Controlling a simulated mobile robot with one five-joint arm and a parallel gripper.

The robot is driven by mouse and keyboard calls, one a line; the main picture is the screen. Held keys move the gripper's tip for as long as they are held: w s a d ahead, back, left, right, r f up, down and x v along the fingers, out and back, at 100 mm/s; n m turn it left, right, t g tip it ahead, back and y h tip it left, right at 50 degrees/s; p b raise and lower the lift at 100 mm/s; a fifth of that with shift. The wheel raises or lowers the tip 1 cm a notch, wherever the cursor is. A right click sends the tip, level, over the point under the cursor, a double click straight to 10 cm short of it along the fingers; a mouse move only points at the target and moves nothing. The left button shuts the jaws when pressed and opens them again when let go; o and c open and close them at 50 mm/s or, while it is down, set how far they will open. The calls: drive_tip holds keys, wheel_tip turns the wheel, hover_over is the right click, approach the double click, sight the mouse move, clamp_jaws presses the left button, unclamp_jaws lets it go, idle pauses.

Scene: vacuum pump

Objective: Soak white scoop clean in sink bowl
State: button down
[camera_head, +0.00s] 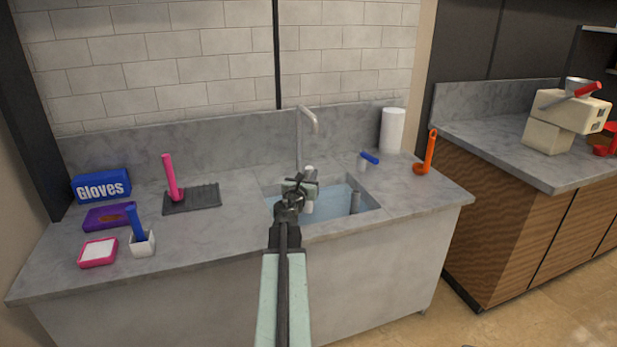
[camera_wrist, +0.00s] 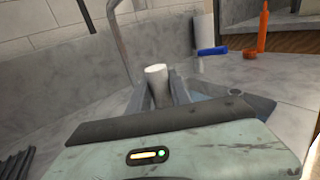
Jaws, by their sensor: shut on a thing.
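My gripper (camera_head: 300,183) is over the sink bowl, with its fingers also showing in the wrist view (camera_wrist: 158,92). It is shut on the white scoop (camera_head: 308,206), whose pale, rounded end shows between the fingers in the wrist view (camera_wrist: 156,71). The gripper hides much of the scoop. The sink bowl (camera_head: 368,211) is set into the grey counter and holds bluish water. I cannot tell whether the scoop touches the water. A grey cylinder (camera_head: 355,202) stands in the bowl at the right.
The tap (camera_head: 299,135) rises behind the bowl. A blue-handled item (camera_head: 369,157), an orange ladle (camera_head: 429,155) and a paper roll (camera_head: 393,130) are at right. At left are a gloves box (camera_head: 101,186), a dark mat (camera_head: 205,198), a pink-handled tool (camera_head: 171,178) and a blue-handled scoop (camera_head: 136,222).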

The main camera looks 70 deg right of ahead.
drive_tip(key=shift+r+p, duration=3.2)
drive_tip(key=shift+r, duration=0.4)
drive_tip(key=shift+f, duration=0.1)
drive_tip(key=shift+s, duration=0.1)
